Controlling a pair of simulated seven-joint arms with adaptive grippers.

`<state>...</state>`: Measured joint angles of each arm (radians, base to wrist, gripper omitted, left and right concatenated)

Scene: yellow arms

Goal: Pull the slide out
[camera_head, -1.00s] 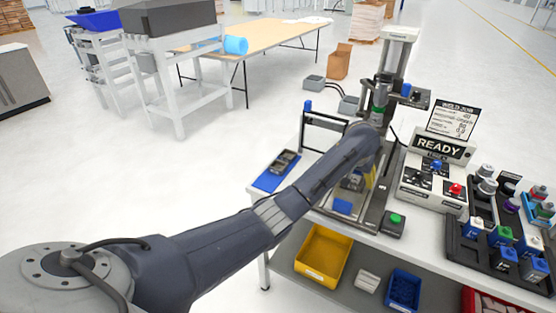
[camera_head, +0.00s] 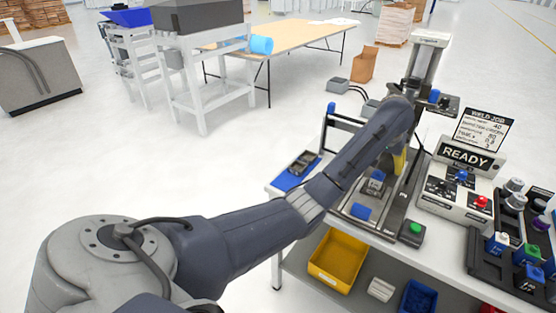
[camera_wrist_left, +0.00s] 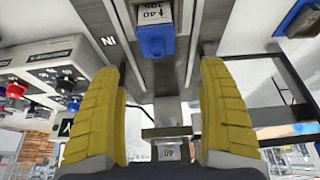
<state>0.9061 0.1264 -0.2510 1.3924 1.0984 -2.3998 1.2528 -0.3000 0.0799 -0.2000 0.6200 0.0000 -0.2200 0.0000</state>
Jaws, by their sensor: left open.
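The slide fixture is a grey metal base with long rails (camera_head: 392,218) on the bench in the head view. A blue block (camera_head: 360,211) sits near its front end, and a small grey part (camera_head: 374,183) lies behind it. My left gripper (camera_head: 400,160) is over the fixture near the press column, largely hidden by my arm. In the left wrist view my gripper (camera_wrist_left: 161,75) is open, its two yellow fingers apart with nothing clasped. Ahead of the fingertips is a blue-based block labelled 40 (camera_wrist_left: 155,35) between metal rails. My right gripper is not seen.
A control box with a READY sign (camera_head: 466,155) and buttons stands right of the fixture. A green button box (camera_head: 412,234) is at its front corner. A blue tray (camera_head: 296,175) lies to the left. A black rack (camera_head: 490,255) of blocks is at the right.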

